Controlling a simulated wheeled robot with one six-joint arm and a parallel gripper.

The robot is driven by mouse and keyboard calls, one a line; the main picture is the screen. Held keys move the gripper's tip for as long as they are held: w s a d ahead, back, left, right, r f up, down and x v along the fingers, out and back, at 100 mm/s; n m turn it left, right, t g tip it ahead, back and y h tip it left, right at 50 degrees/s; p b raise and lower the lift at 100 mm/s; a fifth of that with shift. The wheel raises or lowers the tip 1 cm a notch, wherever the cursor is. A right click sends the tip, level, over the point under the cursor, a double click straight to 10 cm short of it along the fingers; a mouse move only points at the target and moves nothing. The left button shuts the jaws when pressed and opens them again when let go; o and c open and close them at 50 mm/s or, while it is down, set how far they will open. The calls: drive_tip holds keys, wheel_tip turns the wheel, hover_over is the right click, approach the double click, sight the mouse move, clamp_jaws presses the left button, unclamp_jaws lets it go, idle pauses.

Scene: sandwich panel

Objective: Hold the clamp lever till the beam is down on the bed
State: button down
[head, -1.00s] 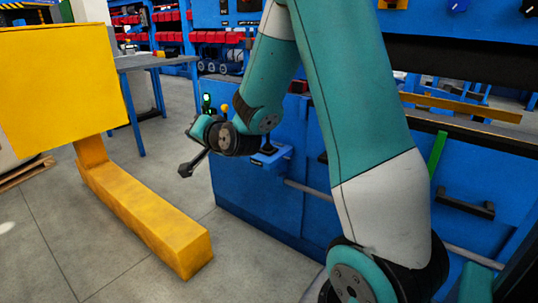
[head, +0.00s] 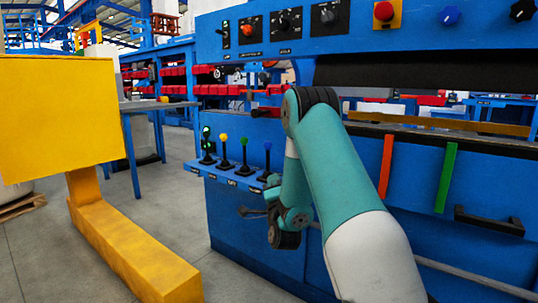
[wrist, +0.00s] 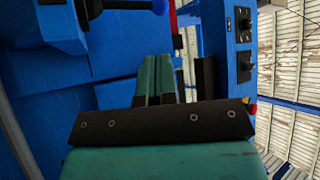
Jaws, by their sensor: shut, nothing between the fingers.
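My gripper (head: 243,211) is below the shelf, apart from the levers. Its fingers (wrist: 155,80) are shut and empty in the wrist view, where the blue knob (wrist: 160,7) shows at the top edge. A dark beam (head: 430,74) spans the machine, with a gap above the bed (head: 460,133).
A yellow post with a box-like top (head: 60,120) and a long yellow foot (head: 135,250) stands at left. Grey floor lies between it and the blue machine. A control panel (head: 290,32) is above the levers. A black handle (head: 488,220) juts from the front at right.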

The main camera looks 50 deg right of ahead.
sight(268, 147)
drive_tip(key=p+x, duration=0.1)
drive_tip(key=x, duration=0.2)
drive_tip(key=p+x, duration=0.1)
drive_tip(key=x, duration=0.3)
drive_tip(key=p+x, duration=0.1)
drive_tip(key=x, duration=0.3)
drive_tip(key=shift+d+r, duration=0.1)
drive_tip(key=shift+r, duration=0.3)
drive_tip(key=shift+w+d+r+p, duration=0.2)
drive_tip(key=shift+w+d+p, duration=0.3)
drive_tip(key=shift+p, duration=0.65)
drive_tip(key=shift+w+d+p, duration=0.1)
drive_tip(key=shift+w+p, duration=0.25)
drive_tip(key=shift+f, duration=0.1)
drive_tip(key=shift+d+r, duration=0.25)
drive_tip(key=shift+d, duration=0.85)
drive_tip(key=shift+w+a+r, duration=0.1)
drive_tip(key=shift+w, duration=0.05)
